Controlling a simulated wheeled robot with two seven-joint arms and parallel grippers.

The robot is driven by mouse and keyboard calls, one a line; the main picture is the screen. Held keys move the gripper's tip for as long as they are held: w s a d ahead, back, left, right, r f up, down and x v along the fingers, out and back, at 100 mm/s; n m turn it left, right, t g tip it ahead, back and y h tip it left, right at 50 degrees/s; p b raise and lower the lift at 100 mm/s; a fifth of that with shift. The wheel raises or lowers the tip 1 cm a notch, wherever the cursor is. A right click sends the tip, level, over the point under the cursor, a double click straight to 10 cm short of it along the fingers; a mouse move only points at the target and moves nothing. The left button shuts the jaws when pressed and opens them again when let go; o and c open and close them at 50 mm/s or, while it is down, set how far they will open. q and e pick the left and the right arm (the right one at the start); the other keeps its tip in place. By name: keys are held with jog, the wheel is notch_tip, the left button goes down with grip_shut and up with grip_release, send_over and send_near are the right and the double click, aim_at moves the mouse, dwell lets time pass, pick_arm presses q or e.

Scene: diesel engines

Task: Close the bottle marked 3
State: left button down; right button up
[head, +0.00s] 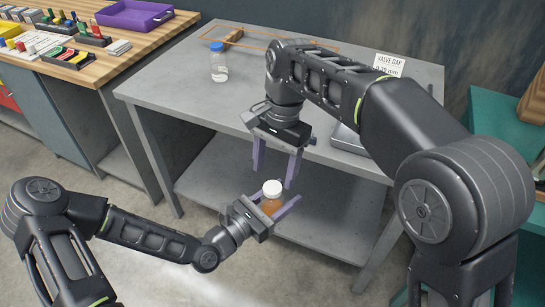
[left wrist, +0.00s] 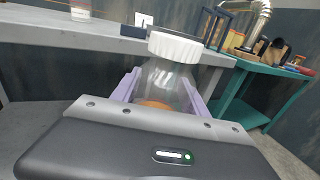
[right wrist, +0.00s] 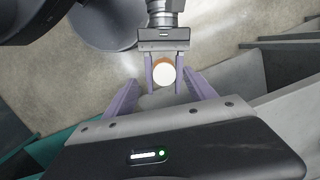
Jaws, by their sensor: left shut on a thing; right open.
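A clear bottle with amber liquid (head: 270,206) is held upright in front of the grey table. My left gripper (head: 276,203) is shut on its body; the bottle also shows in the left wrist view (left wrist: 160,82). A white cap (head: 272,187) sits on its neck; how tight it is cannot be told. The cap shows from above in the right wrist view (right wrist: 164,74). My right gripper (head: 273,175) is open, pointing down just above the cap, fingers apart and empty. No number on the bottle is readable.
A valve gap sign (head: 392,66) stands at the back right. A wooden bench (head: 130,48) with a purple tray (head: 134,14) is at left.

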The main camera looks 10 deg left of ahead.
aim_at(272, 187)
jog(key=n, duration=0.4)
jog(key=r+n, duration=0.1)
jog(key=n, duration=0.1)
jog(key=shift+a+r, duration=0.1)
jog(key=shift+a, duration=0.15)
jog(key=n, duration=0.5)
jog(key=shift+s+a+r+n+t, duration=0.1)
jog(key=shift+a+r+n+t, duration=0.2)
jog(key=shift+r+n, duration=0.1)
jog(key=n, duration=0.5)
jog(key=shift+r+t+h, duration=0.2)
jog(key=shift+t+h, duration=0.1)
jog(key=n, duration=0.4)
jog(key=shift+w+d+n, duration=0.25)
jog(key=shift+w+n, duration=0.05)
jog(key=shift+w, duration=0.05)
jog(key=n, duration=0.3)
jog(key=shift+f, duration=0.1)
jog(key=shift+f, duration=3.95)
jog(key=shift+c, duration=0.2)
